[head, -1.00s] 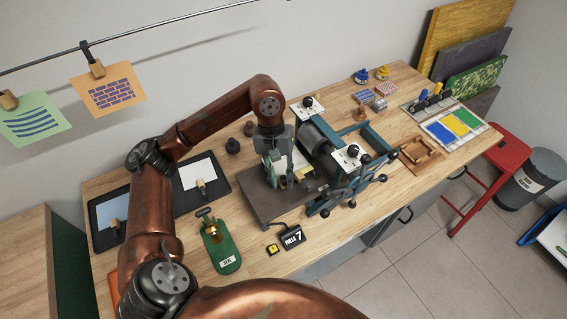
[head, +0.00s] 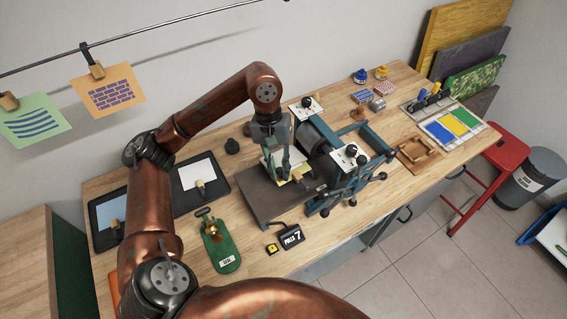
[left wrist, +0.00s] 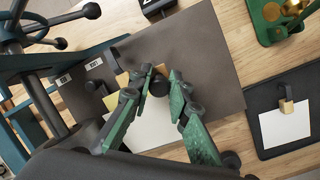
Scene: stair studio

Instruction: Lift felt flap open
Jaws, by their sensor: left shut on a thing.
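My left gripper (head: 279,177) is over the bed plate (head: 262,202) of the press, fingers pointing down, shut on the edge of what looks like the felt flap. A pale sheet (head: 269,160), which may be that flap, shows behind and beside the fingers; it also shows between the fingers in the left wrist view (left wrist: 150,128). There the fingertips (left wrist: 157,82) come together around a small dark piece, with a tan piece beside it. The exact grip is partly hidden by the fingers. My right gripper is out of view.
The press roller (head: 316,138) and its spoked wheel (head: 362,183) stand close to the right. A green stand (head: 222,250), a "PULLS 7" counter (head: 291,236) and a black tray with white paper (head: 196,174) lie around the press.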

